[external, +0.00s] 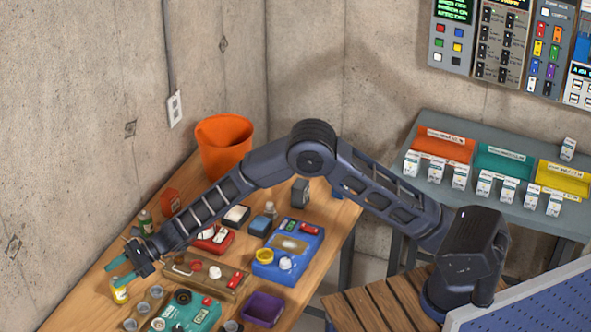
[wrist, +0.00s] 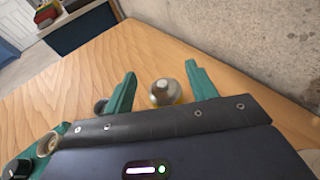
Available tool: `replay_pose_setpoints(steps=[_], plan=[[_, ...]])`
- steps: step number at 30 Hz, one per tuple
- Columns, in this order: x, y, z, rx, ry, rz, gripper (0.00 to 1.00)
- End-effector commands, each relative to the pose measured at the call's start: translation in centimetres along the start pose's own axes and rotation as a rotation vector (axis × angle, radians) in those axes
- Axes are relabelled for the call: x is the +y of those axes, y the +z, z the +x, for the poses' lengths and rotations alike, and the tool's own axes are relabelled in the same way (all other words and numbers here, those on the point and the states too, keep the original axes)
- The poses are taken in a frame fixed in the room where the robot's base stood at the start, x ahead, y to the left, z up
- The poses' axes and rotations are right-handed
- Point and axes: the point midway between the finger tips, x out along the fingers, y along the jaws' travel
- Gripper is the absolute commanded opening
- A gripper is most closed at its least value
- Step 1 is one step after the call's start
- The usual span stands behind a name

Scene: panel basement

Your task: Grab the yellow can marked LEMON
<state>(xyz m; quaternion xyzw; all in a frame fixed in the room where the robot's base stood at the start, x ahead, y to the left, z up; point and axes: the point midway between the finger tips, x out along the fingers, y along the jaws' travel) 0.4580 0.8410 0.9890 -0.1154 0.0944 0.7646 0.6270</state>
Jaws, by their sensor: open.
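The yellow can (external: 120,291) stands at the left edge of the wooden table, under my gripper's fingers in the external view. Its label is too small to read. In the wrist view, a round silvery can top with a little yellow below it (wrist: 163,92) shows between and just beyond the two teal fingers. My gripper (external: 121,271) is open, with its fingers apart; it also shows in the wrist view (wrist: 160,82). Nothing is held. I cannot tell whether the fingers touch the can. The can's lower part is hidden by the gripper body in the wrist view.
A wooden holder with several round cups (external: 152,293) stands right beside the can. A teal device (external: 186,312), a brown panel (external: 205,275) and a green can (external: 145,222) are nearby. The concrete wall (wrist: 265,45) rises close on the right in the wrist view.

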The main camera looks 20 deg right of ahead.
Motion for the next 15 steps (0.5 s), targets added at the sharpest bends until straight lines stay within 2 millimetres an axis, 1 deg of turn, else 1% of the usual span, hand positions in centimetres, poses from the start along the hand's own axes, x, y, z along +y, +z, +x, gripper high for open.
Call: replay_pose_setpoints(steps=[1, 2, 7, 10, 15], plan=[[0.1, -1.0, 0.3, 0.003, 0.001, 0.002, 0.57], [0.1, -1.4, 0.5, 0.003, 0.000, 0.002, 0.57], [0.0, -1.2, 2.9, 0.000, 0.000, -0.001, 0.57], [0.0, -1.2, 3.4, 0.000, 0.000, 0.000, 0.57], [0.0, -1.2, 3.4, 0.000, 0.000, 0.000, 0.57]])
